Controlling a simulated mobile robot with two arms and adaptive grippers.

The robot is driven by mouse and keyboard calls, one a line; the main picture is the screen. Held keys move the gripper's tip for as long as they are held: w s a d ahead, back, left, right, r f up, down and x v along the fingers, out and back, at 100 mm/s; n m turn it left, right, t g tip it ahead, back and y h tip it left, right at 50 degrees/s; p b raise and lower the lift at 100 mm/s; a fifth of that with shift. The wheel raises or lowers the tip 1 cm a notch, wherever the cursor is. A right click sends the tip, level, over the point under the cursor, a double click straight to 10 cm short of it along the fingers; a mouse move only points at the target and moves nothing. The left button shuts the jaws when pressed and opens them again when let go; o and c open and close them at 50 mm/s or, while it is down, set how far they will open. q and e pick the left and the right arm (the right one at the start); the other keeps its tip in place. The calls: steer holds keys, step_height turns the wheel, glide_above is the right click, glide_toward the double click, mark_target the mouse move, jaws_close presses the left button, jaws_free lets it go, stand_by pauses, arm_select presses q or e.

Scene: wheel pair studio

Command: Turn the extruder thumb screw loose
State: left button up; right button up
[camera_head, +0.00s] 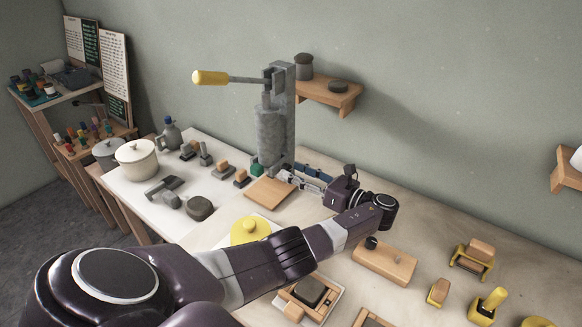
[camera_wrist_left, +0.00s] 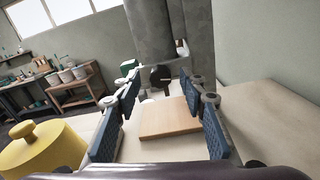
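The extruder (camera_head: 271,135) is a grey upright cylinder on a tall column, with a lever ending in a yellow handle (camera_head: 210,77). Its lower end fills the upper middle of the left wrist view (camera_wrist_left: 165,30). A dark round knob (camera_wrist_left: 160,77), which looks like the thumb screw, shows below the cylinder. It lies between my left fingertips in that picture; no contact is visible. My left gripper (camera_head: 287,175) reaches the extruder's base from the right. In the left wrist view its fingers (camera_wrist_left: 158,92) are spread apart and empty. My right gripper is out of view.
A wooden board (camera_wrist_left: 168,117) lies below the fingers. A small green piece (camera_head: 257,169) is at the extruder's base. A yellow lidded pot (camera_wrist_left: 42,150) stands close at left. Wooden blocks and tools (camera_head: 385,262) lie on the bench at right. A shelf (camera_head: 330,95) hangs behind.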

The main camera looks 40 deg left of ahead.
arm_select(q)
steer(key=shift+s+a, duration=0.1)
steer(key=shift+a, duration=0.85)
steer(key=shift+c, duration=0.6)
jaws_close()
